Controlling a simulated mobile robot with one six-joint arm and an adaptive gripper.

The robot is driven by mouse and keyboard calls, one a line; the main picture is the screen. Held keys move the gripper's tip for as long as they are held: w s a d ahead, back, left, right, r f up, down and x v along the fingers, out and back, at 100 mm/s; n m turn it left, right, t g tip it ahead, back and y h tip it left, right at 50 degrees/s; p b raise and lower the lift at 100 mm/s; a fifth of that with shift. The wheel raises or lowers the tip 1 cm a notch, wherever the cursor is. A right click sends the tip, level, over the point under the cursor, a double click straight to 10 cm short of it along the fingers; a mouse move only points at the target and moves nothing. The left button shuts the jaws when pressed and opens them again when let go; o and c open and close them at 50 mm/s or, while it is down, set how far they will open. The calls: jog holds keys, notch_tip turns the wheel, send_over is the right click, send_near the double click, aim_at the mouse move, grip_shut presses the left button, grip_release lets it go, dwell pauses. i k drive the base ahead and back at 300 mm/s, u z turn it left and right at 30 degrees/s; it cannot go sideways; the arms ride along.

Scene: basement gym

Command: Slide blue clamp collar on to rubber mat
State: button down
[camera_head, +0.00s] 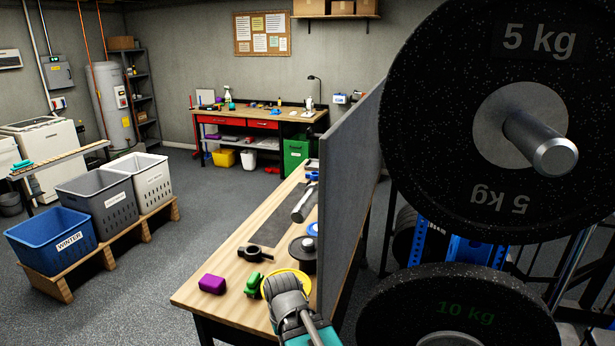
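The dark grey rubber mat (272,226) lies flat on the wooden workbench. Two blue things show at the bench's right side. One blue piece (312,229) is beside the mat, above the small black plates, and is partly cut off by the grey panel. Another blue piece (312,176) is farther back, near the mat's far end. I cannot tell for certain which is the blue clamp collar. My gripper (282,284) is at the near end of the bench, over a yellow disc (304,279). Its fingertips are too unclear to tell whether it is open.
A black clamp collar (256,253), a green clamp (253,284) and a purple block (212,284) are on the near bench top. The upright grey panel (345,190) and large weight plates (490,120) bound the right side.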

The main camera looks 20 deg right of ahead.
aim_at(313, 176)
jog(key=u, duration=0.4)
jog(key=k, duration=0.5)
jog(key=u, duration=0.95)
jog(key=k, duration=0.75)
jog(key=u, duration=0.35)
jog(key=i, duration=1.05)
jog(key=z, duration=0.4)
jog(key=i, duration=0.8)
jog(key=z, duration=0.35)
jog(key=i, duration=1.65)
jog(key=z, duration=0.25)
